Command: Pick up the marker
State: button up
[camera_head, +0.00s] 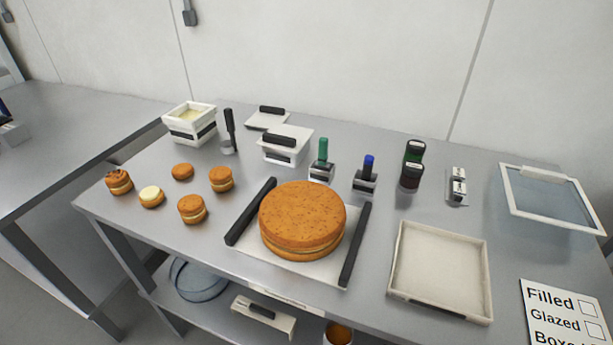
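No single object is plainly labelled as the marker. Two pen-like upright things stand in dark and pale holders at the back middle of the table: one with a green top (323,150) and, to its right, one with a blue top (368,166). I cannot tell for certain which of them, if either, is the marker. A white checklist card (552,318) reading Filled, Glazed and a partly cut-off third word lies at the front right, its visible boxes empty. My gripper is not in view.
A large round cake (302,215) sits on a white board between black bars. Small cakes (192,208) stand left. White tubs (286,145) stand behind.

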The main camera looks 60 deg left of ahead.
aim_at(367, 170)
jog(key=u, duration=2.05)
jog(key=i, duration=0.5)
jog(key=k, duration=0.5)
jog(key=z, duration=2.55)
jog(key=k, duration=1.2)
jog(key=u, duration=1.9)
jog(key=i, duration=0.3)
jog(key=z, duration=0.05)
